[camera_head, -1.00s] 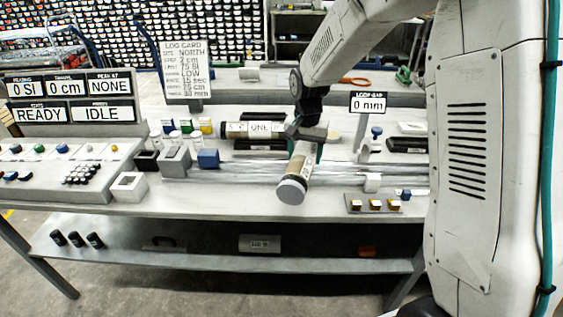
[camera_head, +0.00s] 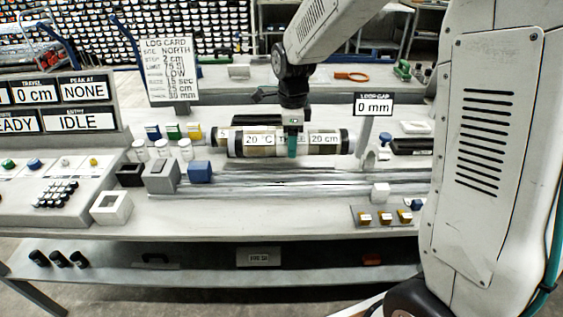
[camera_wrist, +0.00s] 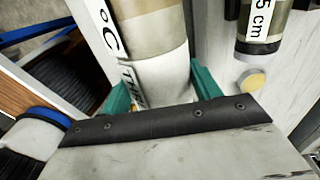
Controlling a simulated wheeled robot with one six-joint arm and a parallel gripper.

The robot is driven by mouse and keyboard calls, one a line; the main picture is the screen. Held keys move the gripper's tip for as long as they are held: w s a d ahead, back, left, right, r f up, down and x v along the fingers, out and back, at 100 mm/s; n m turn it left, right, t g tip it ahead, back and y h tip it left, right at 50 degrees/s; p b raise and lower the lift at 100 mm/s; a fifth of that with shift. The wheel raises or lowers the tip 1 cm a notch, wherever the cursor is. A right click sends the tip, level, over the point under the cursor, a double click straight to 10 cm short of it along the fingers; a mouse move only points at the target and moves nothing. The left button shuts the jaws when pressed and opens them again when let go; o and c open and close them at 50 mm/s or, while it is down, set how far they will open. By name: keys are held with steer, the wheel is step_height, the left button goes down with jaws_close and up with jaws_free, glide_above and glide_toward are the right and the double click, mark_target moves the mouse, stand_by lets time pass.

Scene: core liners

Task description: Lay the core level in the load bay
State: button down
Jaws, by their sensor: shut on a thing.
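The core (camera_head: 265,148), a banded cylinder with dark end caps and white labels reading 20 °C and 20 cm, lies level from left to right in the head view. My gripper (camera_head: 292,148) comes down from above and is shut around its middle. In the wrist view the green fingers of my gripper (camera_wrist: 165,88) stand on either side of the core (camera_wrist: 158,35). Whether the core touches anything beneath it cannot be told. A load bay is not clearly identifiable; long grey rails (camera_head: 270,186) run along the bench in front of the core.
Another core (camera_head: 222,138) is mostly hidden behind the held one. A LOOP GAP sign (camera_head: 373,105) reading 0 mm stands to the right. A grey block (camera_head: 160,177), a blue block (camera_head: 200,172) and a white block (camera_head: 380,193) stand near the rails. Several small jars are at left.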

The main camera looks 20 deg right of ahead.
steer(key=shift+f, duration=4.55)
steer(key=shift+c, duration=1.8)
jaws_free()
steer(key=shift+f, duration=0.15)
